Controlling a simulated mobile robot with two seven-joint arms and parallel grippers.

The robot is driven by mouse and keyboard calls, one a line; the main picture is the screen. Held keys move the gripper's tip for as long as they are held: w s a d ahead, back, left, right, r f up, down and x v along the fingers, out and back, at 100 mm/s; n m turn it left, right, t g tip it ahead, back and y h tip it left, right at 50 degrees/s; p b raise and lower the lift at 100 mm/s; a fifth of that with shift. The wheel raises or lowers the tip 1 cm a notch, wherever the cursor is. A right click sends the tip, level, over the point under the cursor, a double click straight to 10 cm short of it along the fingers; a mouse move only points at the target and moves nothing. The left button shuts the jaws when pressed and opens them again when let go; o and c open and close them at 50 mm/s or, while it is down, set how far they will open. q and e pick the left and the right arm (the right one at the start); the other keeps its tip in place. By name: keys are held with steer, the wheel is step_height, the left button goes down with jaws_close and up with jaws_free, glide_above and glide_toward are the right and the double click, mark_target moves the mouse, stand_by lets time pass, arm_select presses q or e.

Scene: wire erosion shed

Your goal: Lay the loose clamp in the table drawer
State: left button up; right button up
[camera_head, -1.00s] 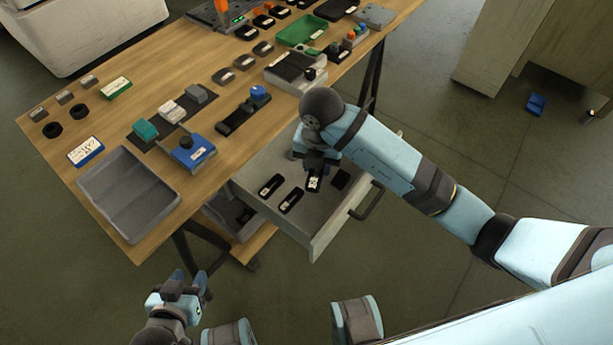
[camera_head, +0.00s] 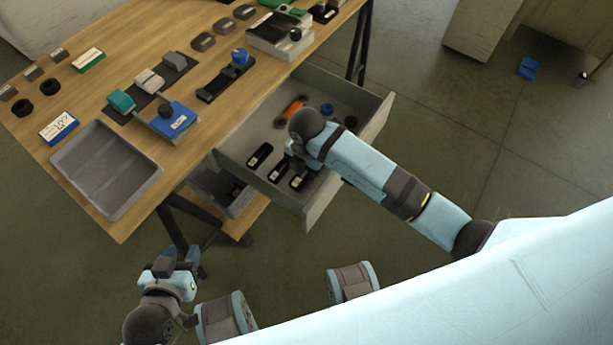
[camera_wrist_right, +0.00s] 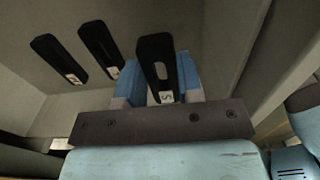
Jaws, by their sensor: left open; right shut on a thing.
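The clamp (camera_wrist_right: 155,55) is black with a white label. In the right wrist view it stands between the blue fingers of my right gripper (camera_wrist_right: 160,78), which is shut on it. In the head view my right gripper (camera_head: 298,167) is down inside the open table drawer (camera_head: 322,200), with the clamp (camera_head: 299,182) near the drawer's front. Whether the clamp touches the drawer floor I cannot tell. Two similar black clamps (camera_head: 259,154) (camera_head: 278,171) lie beside it in the drawer. My left gripper (camera_head: 178,260) is open and empty, low and left, away from the table.
An orange-and-dark object (camera_head: 291,111) and a blue ring (camera_head: 327,110) lie further back in the drawer. The wooden tabletop holds a grey tray (camera_head: 107,168), a blue block (camera_head: 175,119) and several other parts. My right forearm crosses the drawer's right side.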

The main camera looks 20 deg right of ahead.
mark_target(306, 177)
step_height(306, 177, down, 5)
steer(key=shift+r+b, duration=0.15)
steer(key=shift+b, duration=0.35)
arm_select(q)
steer(key=shift+d, duration=0.1)
arm_select(e)
steer(key=o, duration=1.1)
steer(key=shift+f, duration=0.25)
steer(key=shift+c, duration=0.2)
arm_select(q)
steer(key=shift+f, duration=0.15)
